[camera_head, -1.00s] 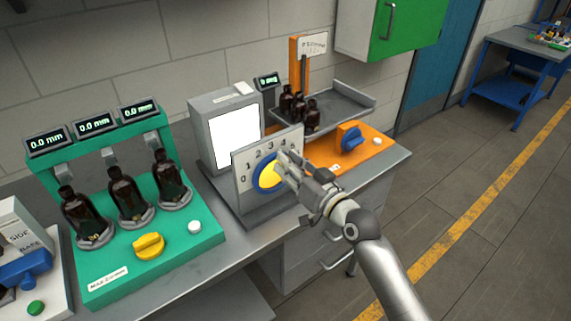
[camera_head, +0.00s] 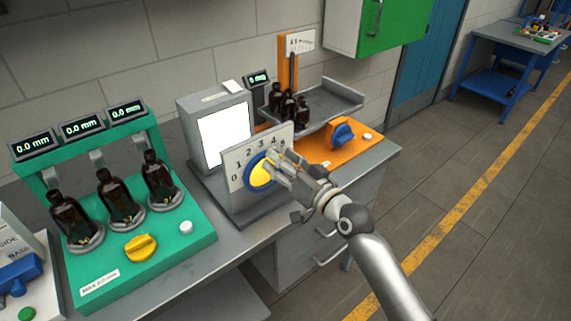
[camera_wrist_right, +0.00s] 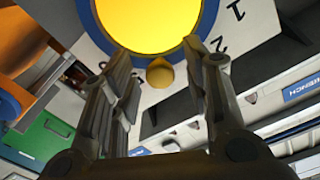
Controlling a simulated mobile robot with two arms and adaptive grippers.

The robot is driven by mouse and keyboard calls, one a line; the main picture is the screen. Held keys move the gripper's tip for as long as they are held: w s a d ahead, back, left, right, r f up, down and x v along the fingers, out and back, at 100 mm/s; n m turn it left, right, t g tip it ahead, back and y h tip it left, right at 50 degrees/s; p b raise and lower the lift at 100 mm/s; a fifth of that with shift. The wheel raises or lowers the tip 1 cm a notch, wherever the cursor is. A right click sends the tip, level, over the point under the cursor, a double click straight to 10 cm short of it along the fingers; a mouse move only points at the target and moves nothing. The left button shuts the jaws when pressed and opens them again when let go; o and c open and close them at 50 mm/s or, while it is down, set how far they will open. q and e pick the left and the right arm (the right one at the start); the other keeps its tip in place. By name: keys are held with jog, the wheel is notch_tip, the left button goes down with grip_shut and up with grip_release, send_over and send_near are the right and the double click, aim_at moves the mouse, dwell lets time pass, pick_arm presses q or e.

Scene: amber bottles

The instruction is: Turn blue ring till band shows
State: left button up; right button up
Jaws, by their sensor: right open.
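The blue ring (camera_head: 250,172) surrounds a yellow disc (camera_head: 260,175) on an upright grey plate (camera_head: 236,158) numbered along an arc. In the right wrist view the blue ring (camera_wrist_right: 207,22) and yellow disc (camera_wrist_right: 150,18) fill the top. A small round yellow knob (camera_wrist_right: 160,74) sits at the ring's edge. My right gripper (camera_head: 273,167) is at the ring's right side and covers part of it. In the wrist view its two fingers (camera_wrist_right: 158,60) stand apart, one on each side of the knob. Contact cannot be told. My left gripper is not seen.
A white lit screen (camera_head: 225,136) stands behind the plate. An orange station (camera_head: 318,155) with a blue knob (camera_head: 342,134) and a tray (camera_head: 345,97) of amber bottles is to the right. A green station (camera_head: 190,245) with amber bottles (camera_head: 113,196) and a yellow knob (camera_head: 140,247) is left.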

jog(key=v, duration=1.2)
jog(key=w+d+f+m+g+h, duration=0.1)
jog(key=d+f+h, duration=0.25)
jog(key=f, duration=0.85)
jog(key=d+f+m+g+h, duration=0.15)
jog(key=d+f, duration=0.25)
jog(key=f, duration=0.8)
jog(key=s+d+f+g+h, duration=0.15)
jog(key=s+f, duration=0.25)
jog(key=f, duration=0.4)
jog(key=s+d+f+g+h, duration=0.1)
jog(key=s+d+f+h, duration=0.2)
jog(key=f, duration=0.6)
jog(key=s+d+f+n+g, duration=0.15)
jog(key=s+f+g, duration=0.25)
jog(key=s+f, duration=1)
jog(key=s+f+g, duration=0.2)
jog(key=s+f, duration=0.2)
jog(key=s, duration=0.8)
jog(key=s+d+f+n+g+h, duration=0.1)
jog(key=s+f+g, duration=0.1)
jog(key=s, duration=1.1)
jog(key=shift+f+g, duration=0.3)
jog(key=shift+f, duration=0.6)
